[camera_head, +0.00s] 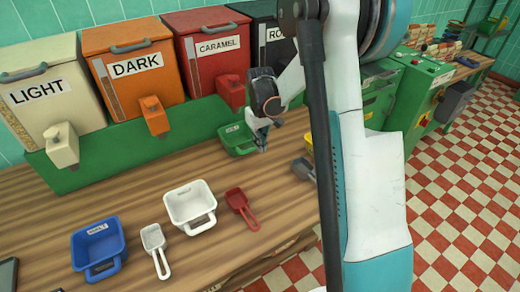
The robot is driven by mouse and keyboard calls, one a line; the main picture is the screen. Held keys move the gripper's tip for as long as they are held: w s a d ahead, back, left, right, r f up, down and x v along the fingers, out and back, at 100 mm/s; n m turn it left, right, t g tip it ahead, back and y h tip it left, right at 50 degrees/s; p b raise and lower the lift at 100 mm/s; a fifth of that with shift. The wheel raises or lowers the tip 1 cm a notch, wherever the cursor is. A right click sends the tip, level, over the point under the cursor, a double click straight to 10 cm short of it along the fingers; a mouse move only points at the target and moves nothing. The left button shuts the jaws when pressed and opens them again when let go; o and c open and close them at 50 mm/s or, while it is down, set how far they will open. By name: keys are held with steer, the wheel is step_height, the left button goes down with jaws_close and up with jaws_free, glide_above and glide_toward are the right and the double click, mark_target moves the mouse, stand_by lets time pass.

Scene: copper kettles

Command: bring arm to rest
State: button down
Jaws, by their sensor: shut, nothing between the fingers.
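My arm (362,160) rises through the right half of the head view. It bends over at the top and ends in my gripper (262,147). The gripper points down, with its fingertips together and nothing held. It appears in front of the green tray (238,138), near the tray's right edge. Whether it touches the tray or hangs above the table cannot be told. My arm hides part of the table's right end and the bins behind it.
The wooden table (120,198) carries a blue tray (98,240), a white tray (190,203), a white scoop (156,246) and a red scoop (242,207). Bins marked LIGHT (50,95), DARK (133,70) and CARAMEL (215,50) stand behind. A green machine (420,95) stands right.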

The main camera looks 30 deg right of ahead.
steer(key=s+a+r+t+p, duration=0.15)
steer(key=s+a+r, duration=0.3)
steer(key=r, duration=0.45)
steer(key=s+a+r+t+p, duration=0.1)
steer(key=s+a+r+t, duration=0.1)
steer(key=s+a+r, duration=0.5)
steer(key=s+a+r+t+b, duration=0.1)
steer(key=s+a+t, duration=0.1)
steer(key=s, duration=0.4)
steer(key=s+a+r+t+b, duration=0.1)
steer(key=s+a, duration=0.1)
steer(key=s, duration=0.5)
steer(key=shift+s+r+t, duration=0.3)
steer(key=shift+r+t, duration=0.05)
